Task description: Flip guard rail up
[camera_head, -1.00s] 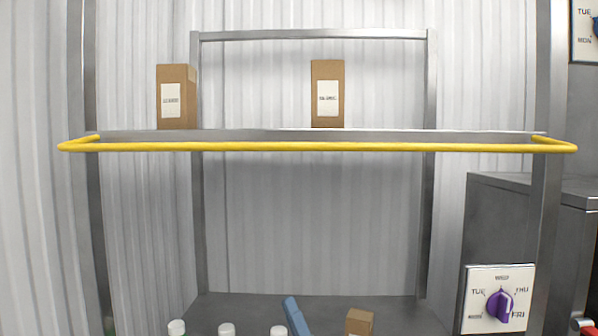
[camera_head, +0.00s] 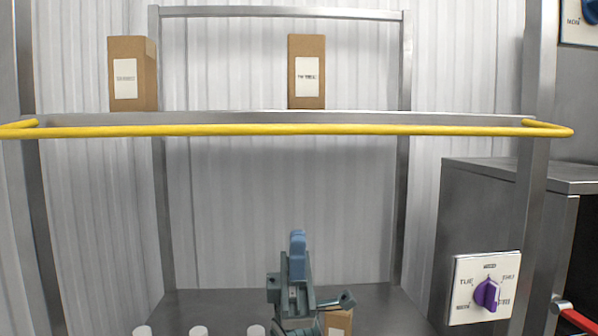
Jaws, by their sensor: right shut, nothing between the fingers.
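The yellow guard rail (camera_head: 290,130) runs across the front of the upper metal shelf (camera_head: 350,117). It is level with the shelf or slightly below it, and its bent ends reach back to the side posts. My right gripper (camera_head: 298,240) is at the bottom middle of the head view, pointing up. Its blue fingers are shut and empty. It is below the rail in the picture and apart from it. My left gripper does not show.
Two brown boxes (camera_head: 133,75) (camera_head: 306,72) stand on the upper shelf. White-capped containers (camera_head: 199,331) and a small brown box (camera_head: 338,321) are low down. A purple dial (camera_head: 487,293) is on a panel at right. The space between the shelves is mostly clear.

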